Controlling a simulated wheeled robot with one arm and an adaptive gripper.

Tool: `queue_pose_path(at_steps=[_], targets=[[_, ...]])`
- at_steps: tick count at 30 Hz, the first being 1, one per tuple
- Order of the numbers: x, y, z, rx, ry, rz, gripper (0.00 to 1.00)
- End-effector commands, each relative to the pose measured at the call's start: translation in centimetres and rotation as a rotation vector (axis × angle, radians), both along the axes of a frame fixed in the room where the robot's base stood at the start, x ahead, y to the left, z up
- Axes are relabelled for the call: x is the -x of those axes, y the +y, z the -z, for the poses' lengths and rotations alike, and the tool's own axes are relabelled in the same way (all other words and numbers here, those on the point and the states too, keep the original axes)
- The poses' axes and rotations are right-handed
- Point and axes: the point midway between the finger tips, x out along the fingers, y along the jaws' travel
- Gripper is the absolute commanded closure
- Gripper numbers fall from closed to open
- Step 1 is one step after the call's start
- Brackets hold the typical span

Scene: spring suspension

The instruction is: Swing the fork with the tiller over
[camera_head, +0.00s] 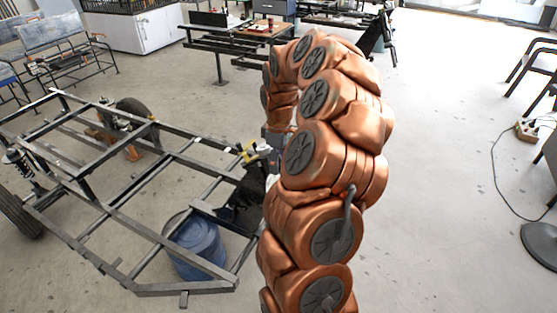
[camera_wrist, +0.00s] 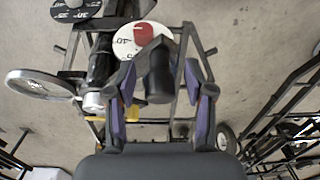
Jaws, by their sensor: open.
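In the wrist view my gripper (camera_wrist: 160,68) is open, with one finger at each side of a dark, rounded, post-like piece (camera_wrist: 158,84). This piece may be the end of the tiller, and I cannot tell whether a finger touches it. A black tube (camera_wrist: 101,62) with a pale metal end stands to its left and may belong to the fork. In the head view my copper arm hides my gripper. Yellow and dark parts (camera_head: 256,152) show at the frame's right corner, just left of my arm. I cannot make out the fork and tiller clearly there.
A dark metal vehicle frame (camera_head: 153,241) fills the left, with a blue barrel (camera_head: 198,246) among its bars. The wrist view shows a ring-shaped wheel (camera_wrist: 12,84) and a white disc with a red centre (camera_wrist: 127,48). Open floor (camera_head: 440,200) lies right of my arm.

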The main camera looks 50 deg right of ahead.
Motion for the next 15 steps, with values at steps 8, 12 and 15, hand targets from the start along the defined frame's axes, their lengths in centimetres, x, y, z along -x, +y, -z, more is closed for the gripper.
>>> queue_pose_path(at_steps=[8,12,15], targets=[[-0.02,-0.03,0.49,0.001,-0.001,0.001,0.47],[-0.01,0.00,0.50,0.001,-0.001,0.001,0.51],[-0.02,0.01,0.51,0.000,-0.001,0.001,0.61]])
